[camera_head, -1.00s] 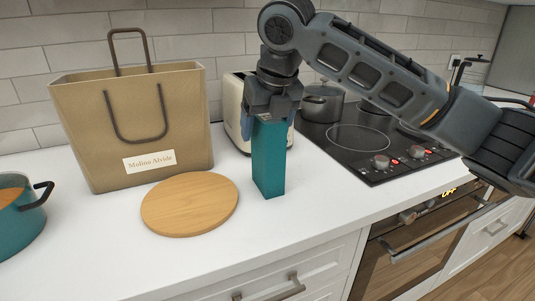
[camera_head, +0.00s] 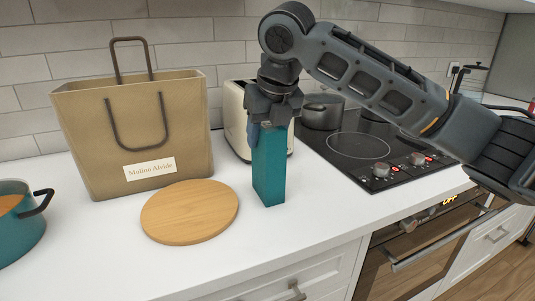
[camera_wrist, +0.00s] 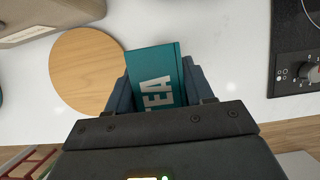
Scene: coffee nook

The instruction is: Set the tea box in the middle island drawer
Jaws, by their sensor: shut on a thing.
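The tea box (camera_head: 269,170) is a tall teal box, upright over the white counter between the round board and the stove. In the wrist view the tea box (camera_wrist: 157,76) shows its top with the letters TEA. My gripper (camera_head: 270,122) points down from above and is shut on the upper part of the box. In the wrist view its fingers (camera_wrist: 158,88) lie on both sides of the box. I cannot tell whether the box's bottom touches the counter. A drawer front with a handle (camera_head: 296,291) shows below the counter edge; no open drawer is clear in the head view.
A round wooden board (camera_head: 190,211) lies left of the box. A paper bag (camera_head: 135,130) stands behind it, and a teal pot (camera_head: 18,222) is at far left. A toaster (camera_head: 235,118) is close behind my gripper. The stove (camera_head: 375,150) with a pot (camera_head: 322,111) is at right.

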